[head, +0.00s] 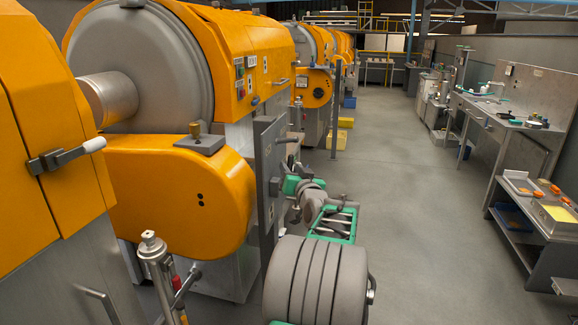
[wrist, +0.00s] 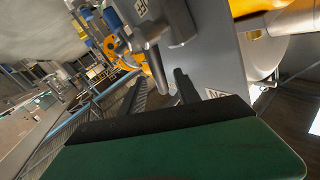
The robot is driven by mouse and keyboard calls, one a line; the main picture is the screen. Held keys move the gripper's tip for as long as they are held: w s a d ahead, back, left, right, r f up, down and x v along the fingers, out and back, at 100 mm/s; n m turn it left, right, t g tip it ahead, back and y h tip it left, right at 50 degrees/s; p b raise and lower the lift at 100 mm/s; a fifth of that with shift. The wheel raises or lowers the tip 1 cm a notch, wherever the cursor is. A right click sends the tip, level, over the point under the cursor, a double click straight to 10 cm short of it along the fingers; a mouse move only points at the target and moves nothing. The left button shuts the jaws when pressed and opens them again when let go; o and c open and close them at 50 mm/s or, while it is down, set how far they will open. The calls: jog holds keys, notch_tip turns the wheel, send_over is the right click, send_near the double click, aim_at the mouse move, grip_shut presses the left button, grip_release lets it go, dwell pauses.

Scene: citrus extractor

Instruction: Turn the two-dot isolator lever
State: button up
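Two dark dots mark the orange cover (head: 200,200) of the nearest machine. A narrow grey panel (head: 268,150) stands at its right side, with a small grey handle (head: 287,139) projecting to the right. In the wrist view the grey panel (wrist: 220,55) fills the upper middle, and a rounded grey lever part (wrist: 175,22) stands out from it.
A clamp lever with a white grip (head: 75,155) sits on the orange housing at left. A metal post (head: 152,255) stands at front left. More orange machines (head: 315,85) line the left side. The aisle floor (head: 400,190) is clear; workbenches (head: 500,125) stand at right.

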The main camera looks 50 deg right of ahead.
jog(key=x, duration=0.2)
jog(key=shift+w+d, duration=0.15)
jog(key=shift+w, duration=0.15)
grip_shut()
dwell(1.2)
